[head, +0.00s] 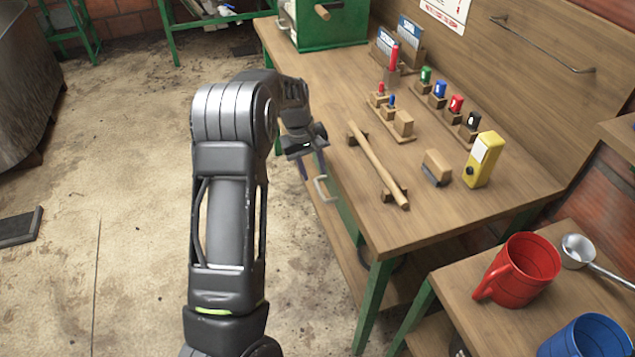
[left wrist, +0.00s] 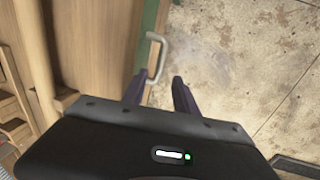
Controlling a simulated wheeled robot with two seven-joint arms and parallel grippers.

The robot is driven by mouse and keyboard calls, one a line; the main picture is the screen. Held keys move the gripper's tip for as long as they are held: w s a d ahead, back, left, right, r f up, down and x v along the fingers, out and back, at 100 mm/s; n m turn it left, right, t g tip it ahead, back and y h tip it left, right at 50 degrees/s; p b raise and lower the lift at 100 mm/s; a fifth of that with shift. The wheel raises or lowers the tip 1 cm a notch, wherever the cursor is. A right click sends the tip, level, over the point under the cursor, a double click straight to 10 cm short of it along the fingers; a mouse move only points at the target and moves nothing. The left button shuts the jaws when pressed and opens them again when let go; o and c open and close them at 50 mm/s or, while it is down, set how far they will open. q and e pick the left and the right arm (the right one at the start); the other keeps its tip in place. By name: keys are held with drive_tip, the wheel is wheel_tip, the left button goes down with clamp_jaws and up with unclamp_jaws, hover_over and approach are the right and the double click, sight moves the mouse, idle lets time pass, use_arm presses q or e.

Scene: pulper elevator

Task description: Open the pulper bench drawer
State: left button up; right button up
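The pulper bench (head: 440,205) has a wooden top and green frame. A pale metal drawer handle (head: 322,190) stands out from its green front edge, and the drawer looks shut. In the left wrist view the handle (left wrist: 156,58) is just beyond the fingertips, roughly in line with the gap between them. My left gripper (head: 312,164) is at the bench front, beside the handle. My right gripper is not in view.
A side table with a red mug (head: 520,270) and a blue mug (head: 588,338) stands at lower right. The floor (head: 110,170) before the bench is clear.

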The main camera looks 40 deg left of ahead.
sight(318, 188)
use_arm(q)
drive_tip(key=f, duration=0.4)
drive_tip(key=w+f+p, duration=0.1)
drive_tip(key=f, duration=0.1)
drive_tip(key=shift+d+f, duration=0.1)
drive_tip(key=shift+d, duration=0.25)
clamp_jaws()
idle(1.1)
